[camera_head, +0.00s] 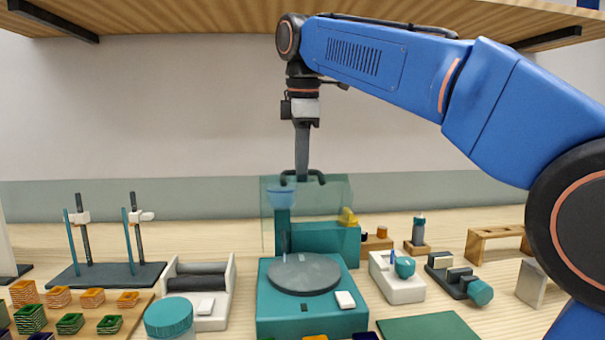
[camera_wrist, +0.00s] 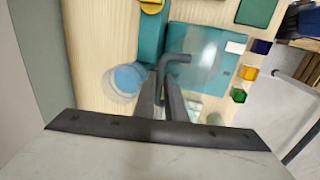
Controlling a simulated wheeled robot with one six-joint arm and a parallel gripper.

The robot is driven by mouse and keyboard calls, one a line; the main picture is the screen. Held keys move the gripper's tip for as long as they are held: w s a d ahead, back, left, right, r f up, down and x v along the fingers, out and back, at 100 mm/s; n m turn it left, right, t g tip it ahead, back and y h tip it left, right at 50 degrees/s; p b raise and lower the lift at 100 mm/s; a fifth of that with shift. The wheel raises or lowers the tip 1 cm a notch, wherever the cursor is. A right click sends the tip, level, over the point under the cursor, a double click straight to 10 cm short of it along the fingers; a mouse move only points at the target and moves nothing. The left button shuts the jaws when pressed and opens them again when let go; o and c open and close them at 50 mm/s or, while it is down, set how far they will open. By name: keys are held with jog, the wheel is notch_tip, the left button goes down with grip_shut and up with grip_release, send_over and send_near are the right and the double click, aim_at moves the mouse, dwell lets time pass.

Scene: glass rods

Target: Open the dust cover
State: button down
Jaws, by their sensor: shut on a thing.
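The dust cover (camera_head: 330,205) is a clear, teal-tinted panel that stands roughly upright at the back of a teal machine (camera_head: 262,315) in the head view. The machine has a round grey plate (camera_head: 303,275) on top, with no cover lying over it. A dark bar handle (camera_head: 318,177) is at the cover's top edge. My gripper (camera_head: 302,174) points down from above and is shut on this handle. In the wrist view, the fingers (camera_wrist: 160,98) close on the dark bent handle (camera_wrist: 178,58). The cover's clear panel is hard to make out there.
A blue cup-like part (camera_head: 281,196) shows through the cover. A wooden shelf (camera_head: 200,15) hangs above. A rod stand (camera_head: 105,275) and a white roller holder (camera_head: 200,290) are left. A white block with a teal bowl (camera_head: 398,280) and a dark clamp (camera_head: 458,275) are right.

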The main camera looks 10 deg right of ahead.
jog(key=shift+g, duration=0.7)
jog(key=shift+w+f, duration=0.1)
jog(key=shift+w, duration=2.65)
jog(key=c, duration=1.8)
grip_release()
jog(key=shift+w, duration=0.1)
